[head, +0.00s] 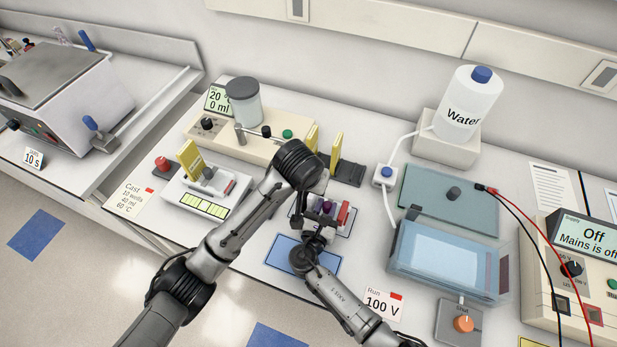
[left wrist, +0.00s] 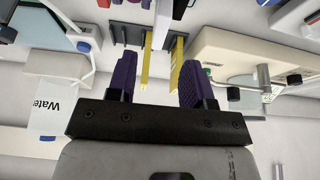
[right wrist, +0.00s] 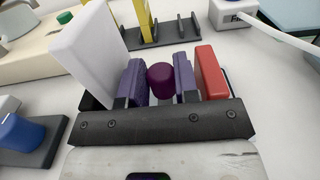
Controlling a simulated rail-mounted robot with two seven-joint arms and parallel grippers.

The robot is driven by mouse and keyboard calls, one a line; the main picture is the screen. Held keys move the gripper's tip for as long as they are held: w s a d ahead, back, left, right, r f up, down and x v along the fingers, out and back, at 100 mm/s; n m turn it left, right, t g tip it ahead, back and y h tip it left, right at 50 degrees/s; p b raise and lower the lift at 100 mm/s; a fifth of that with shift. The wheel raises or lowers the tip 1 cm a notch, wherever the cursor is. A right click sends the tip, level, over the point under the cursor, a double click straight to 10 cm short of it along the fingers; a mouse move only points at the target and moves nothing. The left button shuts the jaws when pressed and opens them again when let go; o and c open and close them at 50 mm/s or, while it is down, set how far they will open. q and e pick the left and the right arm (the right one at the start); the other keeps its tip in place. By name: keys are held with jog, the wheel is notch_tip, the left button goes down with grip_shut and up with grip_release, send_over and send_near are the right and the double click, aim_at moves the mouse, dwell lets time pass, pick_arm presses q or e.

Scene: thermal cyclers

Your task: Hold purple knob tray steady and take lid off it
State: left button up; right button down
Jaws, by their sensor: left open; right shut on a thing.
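The purple knob (right wrist: 161,80) stands between the fingers of my right gripper (right wrist: 160,84), which is shut on it. In the right wrist view a white upright block (right wrist: 88,55) is left of the fingers and a red block (right wrist: 210,72) is right of them. In the head view my right gripper (head: 322,212) and wrist cover much of the tray, with the red block (head: 344,213) showing at its right side. My left gripper (left wrist: 158,78) is open, with nothing held between its fingers. In the head view the left wrist is above and behind the tray, and hides its fingers.
A dark rack with yellow combs (head: 336,150) stands behind the tray. A blue mat (head: 284,254) lies in front. The casting device (head: 206,190) is to the left. The clear tank (head: 440,260) and a teal lid (head: 440,200) are to the right.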

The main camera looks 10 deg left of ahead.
pick_arm(q)
jog(key=shift+x, duration=3.85)
grip_shut()
jog(key=shift+r, duration=0.3)
jog(key=shift+r, duration=0.85)
